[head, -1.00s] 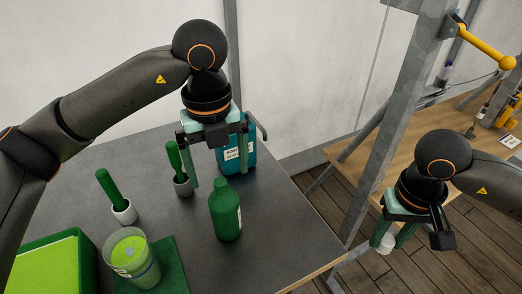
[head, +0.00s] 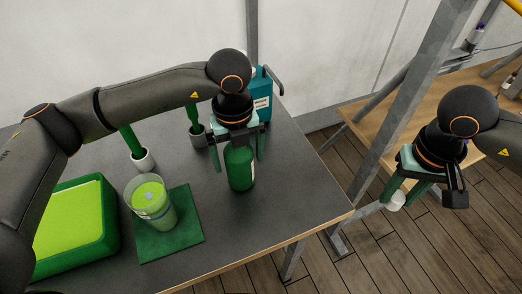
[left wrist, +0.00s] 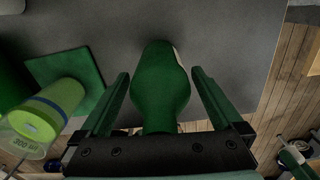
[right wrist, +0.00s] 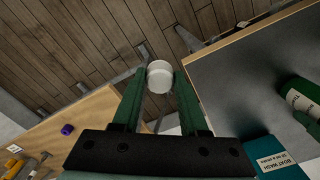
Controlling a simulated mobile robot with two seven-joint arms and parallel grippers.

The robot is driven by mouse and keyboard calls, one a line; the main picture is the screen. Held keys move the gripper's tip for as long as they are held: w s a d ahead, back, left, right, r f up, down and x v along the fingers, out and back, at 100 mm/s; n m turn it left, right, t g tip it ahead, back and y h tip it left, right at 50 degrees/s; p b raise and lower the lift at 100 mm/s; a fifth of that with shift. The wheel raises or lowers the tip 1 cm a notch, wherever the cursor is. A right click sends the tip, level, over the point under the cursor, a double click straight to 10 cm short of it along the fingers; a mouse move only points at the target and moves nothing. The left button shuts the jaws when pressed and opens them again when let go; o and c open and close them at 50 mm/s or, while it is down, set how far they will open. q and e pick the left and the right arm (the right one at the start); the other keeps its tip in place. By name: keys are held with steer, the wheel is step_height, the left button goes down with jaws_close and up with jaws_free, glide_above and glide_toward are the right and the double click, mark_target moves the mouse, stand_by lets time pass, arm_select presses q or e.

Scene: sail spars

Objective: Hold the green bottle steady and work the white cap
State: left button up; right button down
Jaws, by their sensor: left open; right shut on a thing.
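The green bottle (head: 240,172) stands upright on the dark table, its top hidden under my left gripper in the head view. My left gripper (head: 239,160) is open, with its fingers on either side of the bottle. In the left wrist view the bottle (left wrist: 160,85) lies between the spread fingers (left wrist: 160,95), with a gap on each side. My right gripper (head: 402,200) is shut on the white cap (head: 396,202), off the table's right side above the wooden floor. The cap (right wrist: 160,76) also shows between the fingertips in the right wrist view.
A clear cup with green contents (head: 152,205) stands on a green mat (head: 190,240). A green tray (head: 105,235) is at the left. A grey metal post (head: 420,100) rises between the tables.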

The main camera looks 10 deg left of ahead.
arm_select(q)
jaws_close()
steer(key=c, duration=0.5)
jaws_free()
jaws_close()
stand_by(0.8)
stand_by(0.5)
steer(key=shift+c, duration=0.3)
jaws_free()
jaws_close()
steer(key=shift+f, duration=0.1)
stand_by(0.6)
